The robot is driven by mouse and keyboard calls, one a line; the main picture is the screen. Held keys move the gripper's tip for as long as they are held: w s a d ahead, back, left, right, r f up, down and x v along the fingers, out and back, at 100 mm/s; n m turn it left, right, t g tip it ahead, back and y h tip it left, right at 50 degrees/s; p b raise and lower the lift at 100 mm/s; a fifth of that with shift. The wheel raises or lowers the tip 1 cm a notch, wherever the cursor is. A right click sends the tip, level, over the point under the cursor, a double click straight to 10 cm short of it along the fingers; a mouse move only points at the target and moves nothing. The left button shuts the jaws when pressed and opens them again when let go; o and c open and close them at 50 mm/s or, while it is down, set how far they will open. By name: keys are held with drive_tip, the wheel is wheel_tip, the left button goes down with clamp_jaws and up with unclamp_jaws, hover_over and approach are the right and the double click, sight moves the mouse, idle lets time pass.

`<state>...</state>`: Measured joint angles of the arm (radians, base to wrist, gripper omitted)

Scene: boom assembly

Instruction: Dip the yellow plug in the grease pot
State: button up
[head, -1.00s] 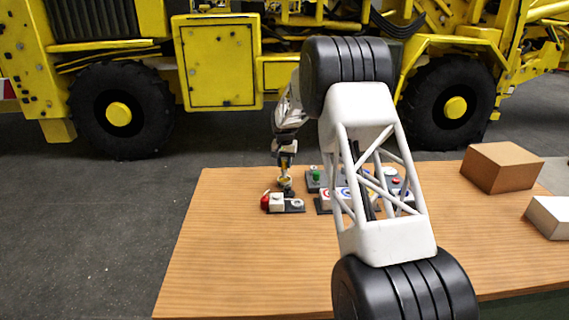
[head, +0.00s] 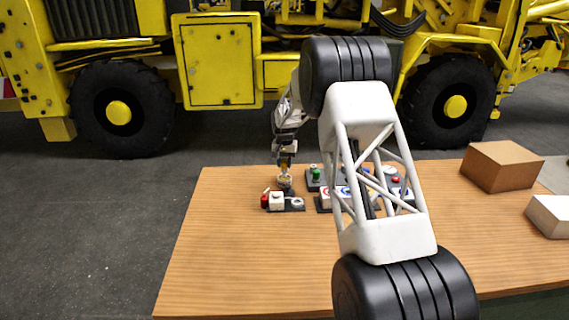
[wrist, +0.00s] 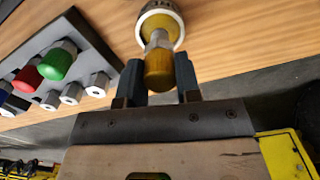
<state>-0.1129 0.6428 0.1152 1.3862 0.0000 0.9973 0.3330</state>
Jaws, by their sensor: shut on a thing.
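My gripper (wrist: 159,72) is shut on the yellow plug (wrist: 159,70), which sits between the two dark fingers in the wrist view. The plug's grey metal end points at the grease pot (wrist: 143,20), a round white cup with yellow inside. That end overlaps the pot's opening in the wrist view; how deep it sits cannot be told.
A dark panel (wrist: 88,35) with red and green plugs and several metal fittings lies left of the pot in the wrist view. Brown (head: 502,167) and white boxes (head: 549,215) stand at right.

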drive_tip(key=shift+f, duration=1.25)
idle(0.8)
drive_tip(key=shift+r, duration=0.15)
idle(0.3)
drive_tip(key=shift+r, duration=2.8)
